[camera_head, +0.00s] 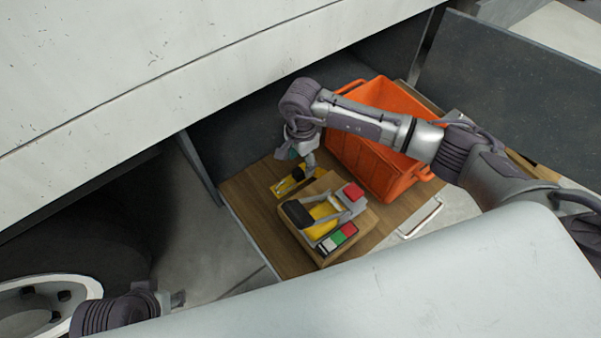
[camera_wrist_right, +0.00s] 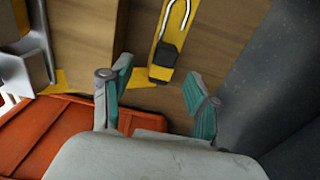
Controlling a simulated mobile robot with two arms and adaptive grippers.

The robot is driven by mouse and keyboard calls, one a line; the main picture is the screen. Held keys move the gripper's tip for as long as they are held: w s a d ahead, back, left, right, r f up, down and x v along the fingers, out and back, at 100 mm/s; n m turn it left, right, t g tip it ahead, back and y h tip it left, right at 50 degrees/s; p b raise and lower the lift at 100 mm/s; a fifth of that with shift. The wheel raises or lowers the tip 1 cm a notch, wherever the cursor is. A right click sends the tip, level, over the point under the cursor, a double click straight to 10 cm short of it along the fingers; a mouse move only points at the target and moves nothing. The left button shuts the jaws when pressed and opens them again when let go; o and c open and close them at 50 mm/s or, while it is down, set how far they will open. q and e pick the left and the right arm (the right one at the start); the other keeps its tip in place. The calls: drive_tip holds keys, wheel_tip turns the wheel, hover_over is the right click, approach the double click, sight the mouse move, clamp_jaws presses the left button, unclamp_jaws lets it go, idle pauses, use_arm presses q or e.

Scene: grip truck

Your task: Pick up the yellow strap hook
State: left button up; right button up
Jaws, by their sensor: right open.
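The yellow strap hook (camera_head: 287,185) lies flat on the wooden shelf, left of the orange crate.
An orange crate (camera_head: 362,159) stands right of the hook. A wooden block (camera_head: 322,258) with a yellow-and-grey ratchet device (camera_head: 322,215) and coloured buttons (camera_head: 337,237) is close in front. Dark panels (camera_head: 513,84) wall the shelf (camera_head: 255,220); a white truck body hangs over the left.

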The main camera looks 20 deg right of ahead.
sight(299, 170)
drive_tip(key=f, duration=0.1)
drive_tip(key=f+b, duration=0.1)
drive_tip(key=f, duration=0.3)
drive_tip(key=shift+w+a+f, duration=0.2)
drive_tip(key=shift+w+a, duration=0.05)
clamp_jaws()
